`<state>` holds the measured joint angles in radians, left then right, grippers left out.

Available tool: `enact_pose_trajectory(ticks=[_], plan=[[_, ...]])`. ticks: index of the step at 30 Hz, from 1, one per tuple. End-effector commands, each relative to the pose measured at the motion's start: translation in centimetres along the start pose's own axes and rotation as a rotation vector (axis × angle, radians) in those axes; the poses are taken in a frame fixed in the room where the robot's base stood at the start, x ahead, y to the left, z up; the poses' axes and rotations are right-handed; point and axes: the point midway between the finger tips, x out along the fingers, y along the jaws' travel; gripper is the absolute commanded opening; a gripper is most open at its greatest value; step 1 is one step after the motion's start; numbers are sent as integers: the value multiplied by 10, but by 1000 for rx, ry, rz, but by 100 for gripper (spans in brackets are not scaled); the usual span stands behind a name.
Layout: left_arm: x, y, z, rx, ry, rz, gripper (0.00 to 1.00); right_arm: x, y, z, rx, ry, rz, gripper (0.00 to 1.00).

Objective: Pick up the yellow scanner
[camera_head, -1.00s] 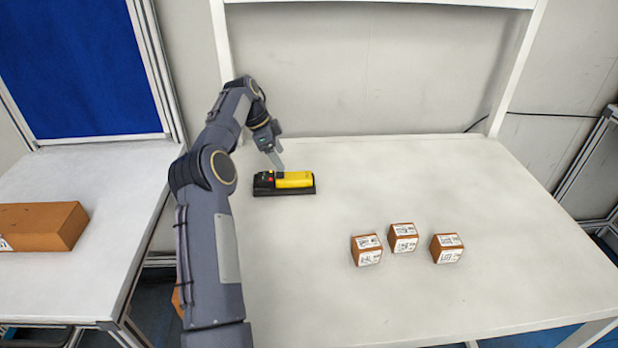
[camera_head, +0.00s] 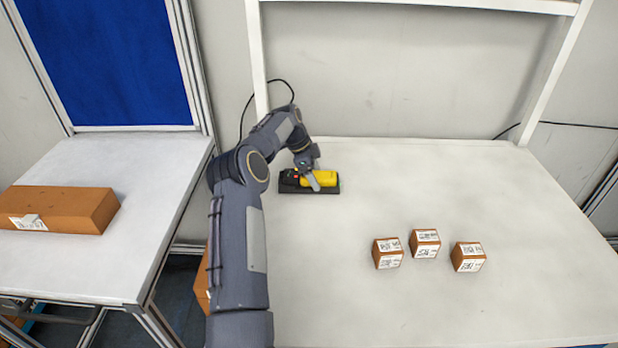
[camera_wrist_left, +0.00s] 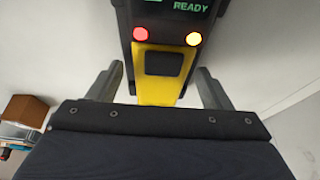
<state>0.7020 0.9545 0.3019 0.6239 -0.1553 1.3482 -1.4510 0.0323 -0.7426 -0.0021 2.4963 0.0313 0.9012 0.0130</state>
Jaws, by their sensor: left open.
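The yellow scanner (camera_head: 319,178) has a black end with a red light and lies on a black base at the back left of the white table. In the left wrist view the scanner (camera_wrist_left: 157,92) runs between the two fingers, with a "READY" display and two lit lamps at its far end. My left gripper (camera_head: 314,183) is at the scanner and hides part of its middle. In the left wrist view my left gripper (camera_wrist_left: 158,88) is open, with a finger on each side of the yellow body and gaps on both sides. My right gripper is not in view.
Three small brown boxes with white labels, including the middle box (camera_head: 425,243), stand on the table (camera_head: 480,190) to the right. A long brown carton (camera_head: 70,208) lies on the side table at left. The table's middle is clear.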

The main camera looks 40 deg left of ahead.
Motion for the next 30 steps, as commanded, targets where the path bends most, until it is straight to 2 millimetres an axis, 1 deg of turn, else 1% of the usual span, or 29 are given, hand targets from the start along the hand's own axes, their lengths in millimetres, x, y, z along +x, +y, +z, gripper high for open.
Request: enact_pose_trajectory(ticks=[1, 2, 13, 23, 26, 30], plan=[[0, 0, 0, 0, 0, 0, 70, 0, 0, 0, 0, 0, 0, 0], [0, 0, 0, 0, 0, 0, 66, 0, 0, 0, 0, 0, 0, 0], [-1, 0, 0, 0, 0, 0, 18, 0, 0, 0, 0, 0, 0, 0], [-3, 0, -2, 1, 1, -2, 17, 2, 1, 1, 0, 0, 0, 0], [-8, -1, -4, 1, 1, -3, 17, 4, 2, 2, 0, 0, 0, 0], [-23, -1, -10, 2, 2, -6, 17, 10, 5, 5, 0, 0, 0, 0]])
